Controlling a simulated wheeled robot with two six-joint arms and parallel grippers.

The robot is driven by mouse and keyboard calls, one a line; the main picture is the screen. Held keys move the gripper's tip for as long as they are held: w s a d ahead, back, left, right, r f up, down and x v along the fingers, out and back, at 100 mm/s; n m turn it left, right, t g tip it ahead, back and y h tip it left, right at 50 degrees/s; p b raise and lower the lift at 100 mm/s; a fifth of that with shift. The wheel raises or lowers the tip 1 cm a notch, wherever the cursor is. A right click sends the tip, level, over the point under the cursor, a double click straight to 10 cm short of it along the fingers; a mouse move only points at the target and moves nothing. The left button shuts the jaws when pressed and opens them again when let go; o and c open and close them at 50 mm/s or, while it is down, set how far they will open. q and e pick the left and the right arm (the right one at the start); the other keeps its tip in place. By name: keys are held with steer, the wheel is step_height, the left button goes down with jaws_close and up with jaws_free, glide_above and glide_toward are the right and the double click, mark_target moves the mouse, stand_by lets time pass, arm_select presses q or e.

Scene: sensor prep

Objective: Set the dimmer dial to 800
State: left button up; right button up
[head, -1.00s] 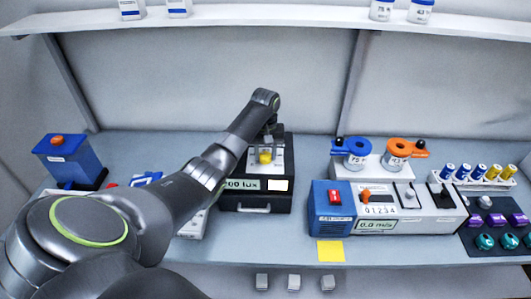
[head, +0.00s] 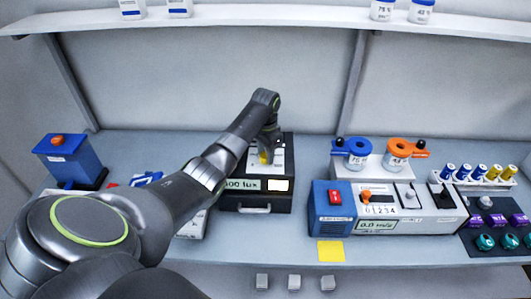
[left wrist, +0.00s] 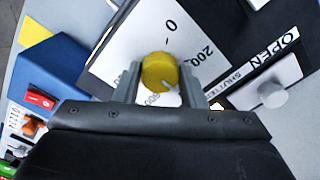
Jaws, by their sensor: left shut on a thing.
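The yellow dimmer dial (head: 264,158) sits on a white scale plate on top of the black box (head: 268,203). In the left wrist view the dial (left wrist: 158,70) has a pale pointer mark on its lower right side. The scale plate (left wrist: 125,52) shows 0 and 200; a number below the dial is partly hidden. The box's lux display (head: 241,184) ends in "00 lux", its first digit blurred. My left gripper (head: 267,148) reaches down from above and is shut on the dial, one finger on each side. My right gripper is not in view.
A shutter knob (left wrist: 272,96) with an OPEN label is beside the scale plate. A blue and white switch unit (head: 385,208) stands right of the box, with a yellow note (head: 330,251) in front. A blue box (head: 68,160) stands far left. The back wall is clear behind the box.

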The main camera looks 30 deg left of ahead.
arm_select(q)
steer(key=m, duration=1.3)
steer(key=shift+m, duration=0.4)
steer(key=m, duration=1)
steer(key=shift+f, duration=0.1)
steer(key=o, duration=1)
